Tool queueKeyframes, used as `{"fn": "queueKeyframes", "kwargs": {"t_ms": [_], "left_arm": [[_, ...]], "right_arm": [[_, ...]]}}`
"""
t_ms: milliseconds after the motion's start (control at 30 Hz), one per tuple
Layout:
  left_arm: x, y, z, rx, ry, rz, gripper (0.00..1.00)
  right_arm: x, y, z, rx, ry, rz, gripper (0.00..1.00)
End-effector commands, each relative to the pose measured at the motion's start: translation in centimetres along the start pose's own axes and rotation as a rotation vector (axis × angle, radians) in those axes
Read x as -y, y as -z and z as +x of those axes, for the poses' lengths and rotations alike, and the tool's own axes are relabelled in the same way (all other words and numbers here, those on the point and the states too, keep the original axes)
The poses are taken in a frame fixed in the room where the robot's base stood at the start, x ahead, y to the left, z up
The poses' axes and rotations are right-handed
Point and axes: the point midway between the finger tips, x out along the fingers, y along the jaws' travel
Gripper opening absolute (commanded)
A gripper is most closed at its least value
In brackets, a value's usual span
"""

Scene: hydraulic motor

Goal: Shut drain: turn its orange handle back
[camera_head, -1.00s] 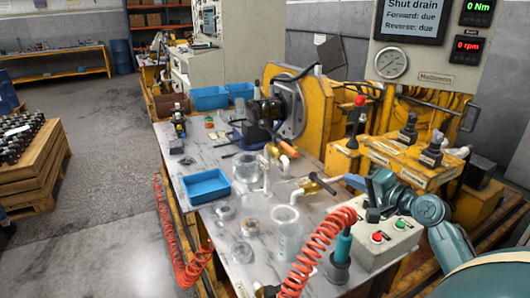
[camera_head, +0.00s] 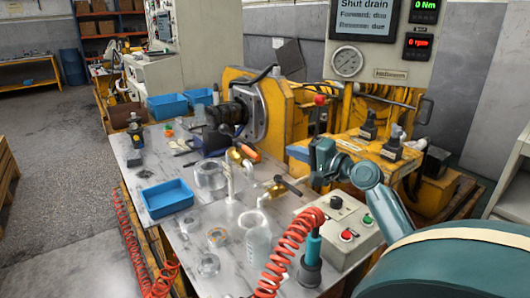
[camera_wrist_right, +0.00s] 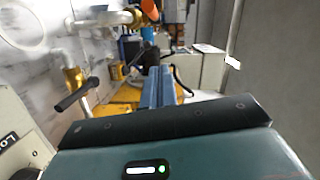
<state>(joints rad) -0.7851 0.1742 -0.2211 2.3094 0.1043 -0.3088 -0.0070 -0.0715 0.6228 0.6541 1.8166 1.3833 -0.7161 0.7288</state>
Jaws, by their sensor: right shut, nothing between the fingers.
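The drain valve's orange handle (camera_head: 249,152) sticks out beside a brass valve body (camera_head: 234,156) on the bench, in front of the yellow machine. In the right wrist view the orange handle (camera_wrist_right: 150,10) is at the top edge, beyond the fingers and a little left. My right gripper (camera_head: 298,154) is shut and empty, right of the orange handle and apart from it. Its shut blue-grey fingers (camera_wrist_right: 157,85) point away in the wrist view. My left gripper is not in view.
A second brass valve (camera_head: 277,187) with a black lever stands nearer, left of my gripper in the wrist view. A button box (camera_head: 340,228), red coiled hose (camera_head: 287,250), clear jug (camera_head: 256,238) and blue bin (camera_head: 167,198) stand nearby. The screen (camera_head: 364,15) reads "Shut drain".

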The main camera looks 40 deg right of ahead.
Motion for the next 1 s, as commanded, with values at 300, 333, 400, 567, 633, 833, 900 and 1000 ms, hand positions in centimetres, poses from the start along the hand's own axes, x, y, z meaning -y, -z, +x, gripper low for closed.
{"fn": "queueKeyframes", "kwargs": {"t_ms": [300, 333, 400, 567, 633, 833, 900, 1000], "left_arm": [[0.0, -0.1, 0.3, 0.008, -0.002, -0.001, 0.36], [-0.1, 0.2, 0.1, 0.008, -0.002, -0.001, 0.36], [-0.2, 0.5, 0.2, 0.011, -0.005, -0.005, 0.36], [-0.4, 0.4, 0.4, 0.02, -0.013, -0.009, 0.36], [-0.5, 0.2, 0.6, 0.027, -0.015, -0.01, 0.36], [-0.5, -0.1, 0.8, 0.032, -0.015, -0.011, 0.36], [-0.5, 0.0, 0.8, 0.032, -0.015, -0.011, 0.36], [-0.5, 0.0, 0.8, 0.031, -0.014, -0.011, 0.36]], "right_arm": [[0.2, 0.1, 6.8, -0.001, 0.002, -0.001, 0.0], [0.2, -0.7, 6.8, 0.002, 0.0, 0.0, 0.0], [0.2, -1.8, 7.0, 0.002, 0.0, -0.001, 0.0], [0.1, -3.4, 7.3, 0.0, 0.0, -0.001, 0.0], [0.0, -3.7, 7.4, -0.001, 0.0, -0.001, 0.0], [0.0, -3.9, 7.4, -0.001, 0.0, -0.001, 0.0], [0.0, -3.9, 7.4, -0.001, -0.001, -0.001, 0.0], [0.0, -3.9, 7.4, -0.001, -0.001, -0.001, 0.0]]}}
